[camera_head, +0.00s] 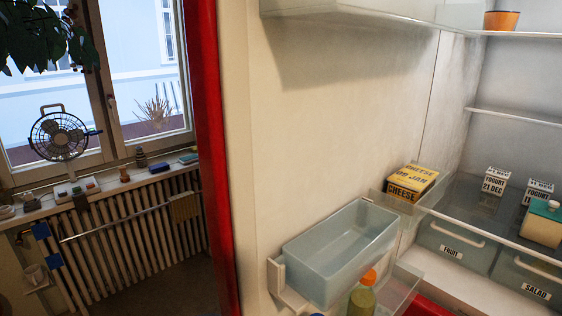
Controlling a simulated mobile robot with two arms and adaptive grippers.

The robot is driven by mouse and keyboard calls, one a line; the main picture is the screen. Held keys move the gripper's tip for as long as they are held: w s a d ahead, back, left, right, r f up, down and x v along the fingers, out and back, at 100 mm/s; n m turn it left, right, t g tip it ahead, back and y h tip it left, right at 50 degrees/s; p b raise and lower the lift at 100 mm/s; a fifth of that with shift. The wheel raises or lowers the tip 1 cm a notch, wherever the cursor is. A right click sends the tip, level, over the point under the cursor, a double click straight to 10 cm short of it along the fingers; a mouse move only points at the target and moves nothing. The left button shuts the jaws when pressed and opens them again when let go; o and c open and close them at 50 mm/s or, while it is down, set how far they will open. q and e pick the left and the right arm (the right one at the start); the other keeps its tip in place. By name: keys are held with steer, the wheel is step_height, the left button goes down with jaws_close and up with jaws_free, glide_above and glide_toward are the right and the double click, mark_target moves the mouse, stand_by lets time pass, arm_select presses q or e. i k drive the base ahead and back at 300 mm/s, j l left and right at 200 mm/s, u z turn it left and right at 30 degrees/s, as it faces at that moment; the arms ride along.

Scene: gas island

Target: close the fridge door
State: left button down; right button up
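The fridge door (330,140) stands open in the middle of the view, its cream inner side facing me. Its red outer edge (212,150) runs from top to bottom left of the middle. A clear bin (340,252) sits on the lower part of the door's inner side, with an orange-capped bottle (362,298) beside it at the bottom edge. The open fridge interior (497,80) fills the right side. Neither of my grippers shows in this view.
The fridge holds a yellow cheese box (411,184), yogurt cups (494,181), a teal-lidded container (543,224), and fruit (451,244) and salad (525,279) drawers. Left of the door are a radiator (130,235), a fan (59,135) and a window (145,65).

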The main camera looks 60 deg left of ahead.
mark_target(304, 111)
steer(key=j, duration=0.6)
steer(key=k+j, duration=0.15)
steer(key=j, duration=1.05)
steer(key=k+j, duration=0.15)
steer(key=j, duration=0.4)
